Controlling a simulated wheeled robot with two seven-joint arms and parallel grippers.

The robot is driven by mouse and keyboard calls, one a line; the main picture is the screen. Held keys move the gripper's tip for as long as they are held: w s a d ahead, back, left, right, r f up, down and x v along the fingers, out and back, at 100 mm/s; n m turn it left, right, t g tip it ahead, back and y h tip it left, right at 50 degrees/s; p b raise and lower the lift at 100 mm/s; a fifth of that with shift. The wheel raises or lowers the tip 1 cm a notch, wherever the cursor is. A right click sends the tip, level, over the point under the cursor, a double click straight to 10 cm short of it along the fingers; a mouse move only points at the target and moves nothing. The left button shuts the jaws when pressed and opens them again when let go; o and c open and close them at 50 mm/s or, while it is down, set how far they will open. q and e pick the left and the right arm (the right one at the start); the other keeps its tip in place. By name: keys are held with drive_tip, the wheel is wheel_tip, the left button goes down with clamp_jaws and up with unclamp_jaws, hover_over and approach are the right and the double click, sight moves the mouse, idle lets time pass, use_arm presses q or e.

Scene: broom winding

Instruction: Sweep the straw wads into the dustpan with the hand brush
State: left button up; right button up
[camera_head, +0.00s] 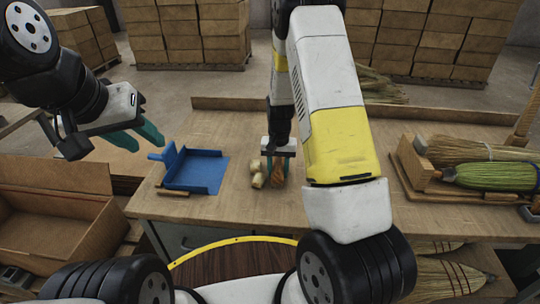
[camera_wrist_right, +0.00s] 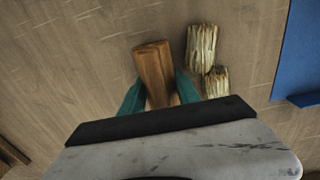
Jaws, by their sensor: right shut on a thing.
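The blue dustpan (camera_head: 207,172) lies on the bench left of centre, its handle pointing left. Its edge also shows in the right wrist view (camera_wrist_right: 298,50). Two pale straw wads (camera_head: 257,177) lie between the dustpan and my right gripper; in the wrist view a larger wad (camera_wrist_right: 201,48) and a smaller one (camera_wrist_right: 217,81) are close together. My right gripper (camera_head: 276,168) is shut on the brown wooden hand brush (camera_wrist_right: 153,62), right beside the wads. The brush's bristles are hidden. My left gripper (camera_head: 113,140) is open and empty, left of the dustpan.
A short wooden strip (camera_head: 173,192) lies by the dustpan's front edge. A wooden rack with straw brooms (camera_head: 480,152) stands at the right. An open cardboard box (camera_head: 50,215) is at the left. The bench (camera_head: 345,207) is bare between the brush and the rack.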

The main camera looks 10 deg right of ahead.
drive_tip(key=shift+r, duration=0.15)
idle(0.4)
drive_tip(key=shift+w+a, duration=0.65)
drive_tip(key=shift+a, duration=1.55)
drive_tip(key=shift+w+a, duration=0.6)
drive_tip(key=shift+a, duration=1.55)
drive_tip(key=shift+w+a, duration=0.65)
drive_tip(key=shift+a, duration=1.55)
drive_tip(key=shift+w+a, duration=0.1)
drive_tip(key=shift+a, duration=0.15)
drive_tip(key=shift+w+a+r, duration=0.1)
drive_tip(key=shift+w+a, duration=0.1)
drive_tip(key=shift+a, duration=0.5)
drive_tip(key=shift+w+a, duration=0.2)
drive_tip(key=shift+a, duration=0.5)
drive_tip(key=shift+w+a+r, duration=0.1)
drive_tip(key=shift+w+a, duration=0.1)
drive_tip(key=shift+a, duration=0.5)
drive_tip(key=shift+a, duration=0.1)
drive_tip(key=shift+w+a, duration=0.3)
drive_tip(key=shift+a, duration=0.8)
drive_tip(key=shift+w+a, duration=0.35)
drive_tip(key=shift+a, duration=0.75)
drive_tip(key=shift+w+a, duration=0.3)
drive_tip(key=shift+a, duration=0.8)
